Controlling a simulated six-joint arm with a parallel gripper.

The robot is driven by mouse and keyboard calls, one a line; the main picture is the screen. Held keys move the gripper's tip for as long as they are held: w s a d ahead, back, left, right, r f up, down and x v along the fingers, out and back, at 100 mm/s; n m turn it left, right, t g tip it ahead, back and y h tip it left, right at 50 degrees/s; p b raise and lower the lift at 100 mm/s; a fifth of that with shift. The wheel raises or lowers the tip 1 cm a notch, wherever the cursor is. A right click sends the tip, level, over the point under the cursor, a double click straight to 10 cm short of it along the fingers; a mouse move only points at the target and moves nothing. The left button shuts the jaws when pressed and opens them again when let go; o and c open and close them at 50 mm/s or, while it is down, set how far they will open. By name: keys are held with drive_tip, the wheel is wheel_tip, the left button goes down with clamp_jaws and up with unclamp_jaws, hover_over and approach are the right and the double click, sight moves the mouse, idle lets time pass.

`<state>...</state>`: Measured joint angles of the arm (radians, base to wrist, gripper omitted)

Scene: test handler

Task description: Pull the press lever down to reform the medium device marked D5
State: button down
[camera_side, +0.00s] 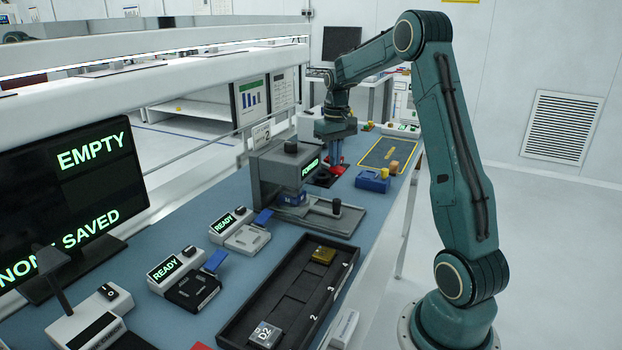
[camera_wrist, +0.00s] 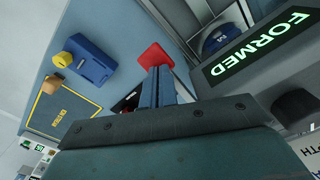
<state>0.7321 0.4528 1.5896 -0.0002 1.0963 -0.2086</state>
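The grey press (camera_side: 268,178) stands on the blue bench, and its screen (camera_side: 310,167) reads FORMED in green. The screen also shows in the wrist view (camera_wrist: 259,44). A blue device (camera_side: 291,198) sits under the press head; its marking is too small to read. My gripper (camera_side: 335,160) points down just behind and right of the press. A red part (camera_side: 338,170), perhaps the lever's handle, is at its fingertips, and it shows in the wrist view (camera_wrist: 155,54). The fingers (camera_wrist: 160,82) look close together; whether they hold the red part is unclear. The lever's shaft is not clearly visible.
A blue block with a yellow knob (camera_side: 373,180) and a yellow-edged mat (camera_side: 380,152) lie right of my gripper. In front are two READY stations (camera_side: 247,238) (camera_side: 192,290) and a black numbered tray (camera_side: 285,300) with a D2 device (camera_side: 264,334). A monitor reads EMPTY (camera_side: 90,155).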

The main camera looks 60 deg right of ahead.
drive_tip(key=shift+f, duration=0.1)
idle(0.3)
wheel_tip(320, 180, up, 12)
idle(1.7)
drive_tip(key=shift+a, duration=0.1)
